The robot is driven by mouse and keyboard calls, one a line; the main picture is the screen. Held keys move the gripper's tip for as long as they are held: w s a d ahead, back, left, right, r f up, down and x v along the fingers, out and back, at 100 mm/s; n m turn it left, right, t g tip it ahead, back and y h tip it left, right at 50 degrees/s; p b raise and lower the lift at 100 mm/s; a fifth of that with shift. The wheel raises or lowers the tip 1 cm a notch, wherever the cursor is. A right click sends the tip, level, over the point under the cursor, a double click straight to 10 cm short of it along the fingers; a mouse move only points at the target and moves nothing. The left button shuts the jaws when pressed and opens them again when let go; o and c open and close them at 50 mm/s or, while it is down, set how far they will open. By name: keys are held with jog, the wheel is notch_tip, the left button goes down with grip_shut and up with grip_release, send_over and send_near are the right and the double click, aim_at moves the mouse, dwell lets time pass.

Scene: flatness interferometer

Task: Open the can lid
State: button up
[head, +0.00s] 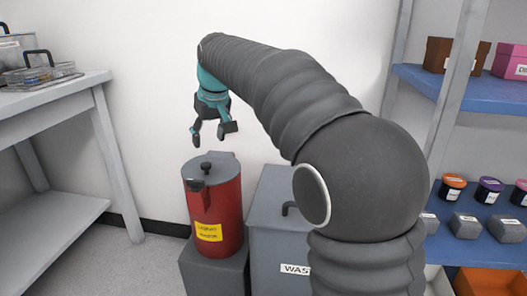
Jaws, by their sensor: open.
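A red can (219,221) with a yellow label stands on a grey block (206,272) in the middle of the head view. Its dark grey lid (191,174) lies on top and looks closed.
A grey bin (272,233) with a black handle and a waste label stands right beside the can. A grey table (60,89) with trays is at left. A shelf unit (455,82) with boxes and small jars is at right. A white wall stands behind.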

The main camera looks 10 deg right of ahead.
jog(key=s+d+r+m+p, duration=0.1)
jog(key=s+d, duration=0.4)
jog(key=s, duration=0.3)
jog(key=s+d+r+m+h+p, duration=0.1)
jog(key=s+d, duration=0.4)
jog(key=s, duration=0.3)
jog(key=shift+s+d+t+p, duration=0.3)
jog(key=shift+s+d+p, duration=0.05)
jog(key=shift+d+p, duration=0.05)
jog(key=shift+w+r+m, duration=0.1)
jog(key=shift+m, duration=0.2)
